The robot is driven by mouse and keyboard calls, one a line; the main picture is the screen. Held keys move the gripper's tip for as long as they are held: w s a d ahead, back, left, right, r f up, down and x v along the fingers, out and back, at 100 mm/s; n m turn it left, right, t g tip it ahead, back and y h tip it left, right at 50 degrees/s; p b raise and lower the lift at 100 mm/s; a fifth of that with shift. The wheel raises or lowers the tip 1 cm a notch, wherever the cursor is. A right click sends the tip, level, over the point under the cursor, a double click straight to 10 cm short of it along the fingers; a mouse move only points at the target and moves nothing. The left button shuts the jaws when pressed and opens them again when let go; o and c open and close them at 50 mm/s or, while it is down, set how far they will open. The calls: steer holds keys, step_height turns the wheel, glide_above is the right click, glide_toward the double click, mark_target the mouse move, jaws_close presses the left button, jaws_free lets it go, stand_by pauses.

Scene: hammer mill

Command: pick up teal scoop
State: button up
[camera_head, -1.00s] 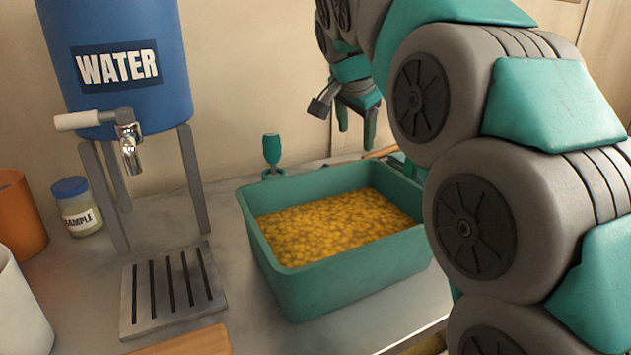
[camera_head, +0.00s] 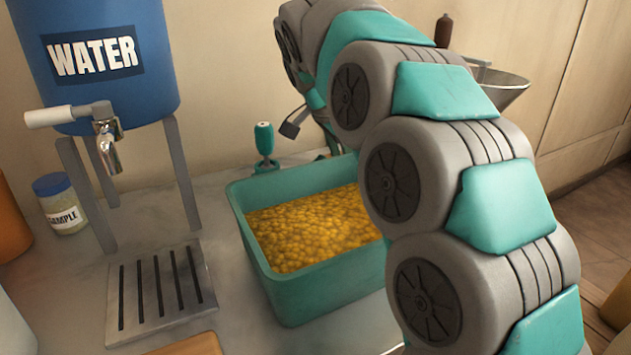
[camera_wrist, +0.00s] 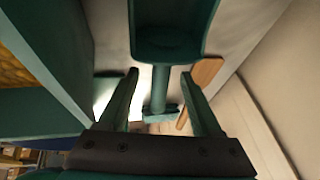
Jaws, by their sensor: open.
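The teal scoop (camera_wrist: 174,28) shows in the wrist view, its hollow bowl at the top and its straight handle running down toward my gripper, ending in a short crosspiece. My gripper (camera_wrist: 160,74) is open, with one finger on each side of the handle in the picture. I see gaps between the handle and both fingers, and I cannot tell how far the handle is below them. In the head view my arm hides the scoop and most of the gripper.
A teal bin (camera_head: 292,293) of yellow grain (camera_head: 310,228) stands close by; its wall (camera_wrist: 50,50) fills the wrist view's left side. A wooden piece (camera_wrist: 207,72) lies beside the scoop. A teal-handled tool (camera_head: 265,140) stands behind the bin. The wall is close on the wrist view's right.

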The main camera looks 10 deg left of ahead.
steer(key=x, duration=0.3)
steer(key=shift+a+f, duration=0.15)
steer(key=shift+f, duration=0.05)
steer(key=shift+c, duration=0.4)
jaws_close()
